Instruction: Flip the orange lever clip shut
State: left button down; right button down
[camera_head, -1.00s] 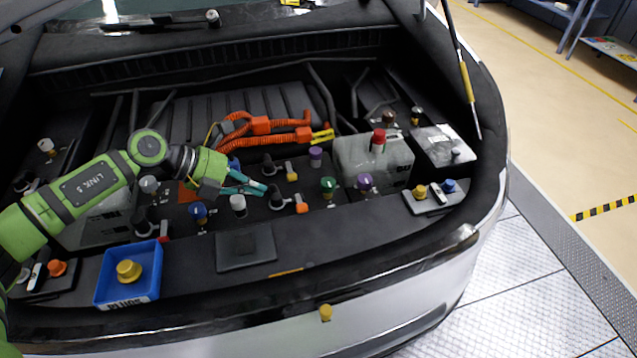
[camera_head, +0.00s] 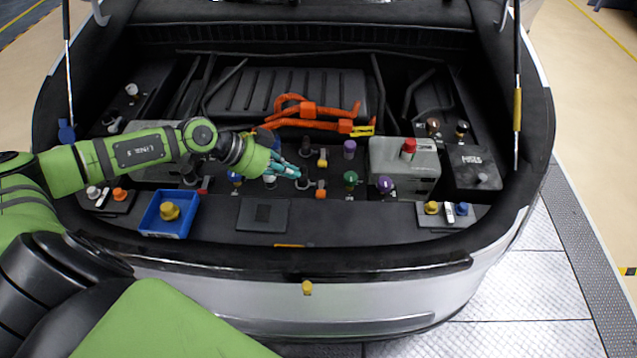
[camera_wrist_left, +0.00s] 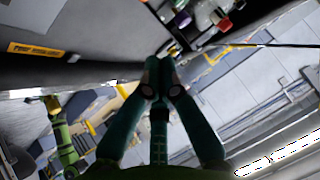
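The orange lever clip (camera_head: 321,193) is a small orange tab beside a dark round fitting (camera_head: 303,190), on the deck of the open car bay. It is too small to tell its exact angle. My left gripper (camera_head: 297,172) reaches in from the left, with its teal fingertips a little up and left of the orange clip and apart from it. In the left wrist view its fingertips (camera_wrist_left: 160,66) come together with nothing seen between them. The orange clip cannot be made out in that view. My right gripper is not in view.
A yellow lever (camera_head: 322,162) and a purple cap (camera_head: 349,149) stand behind the clip. A green cap (camera_head: 350,178) is to its right. A grey tank with a red cap (camera_head: 408,150) stands further right. A blue tray (camera_head: 152,222) with a yellow plug is at the left front.

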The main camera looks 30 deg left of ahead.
pick_arm(q)
jog(key=p, duration=0.2)
send_over(317, 196)
jog(key=s, duration=0.1)
jog(key=f, duration=0.5)
jog(key=shift+d+f, duration=0.1)
jog(key=shift+d, duration=0.25)
jog(key=f, duration=0.2)
jog(key=shift+w+a+f+b, duration=0.3)
jog(key=shift+w+a+f, duration=0.15)
jog(key=shift+f, duration=0.5)
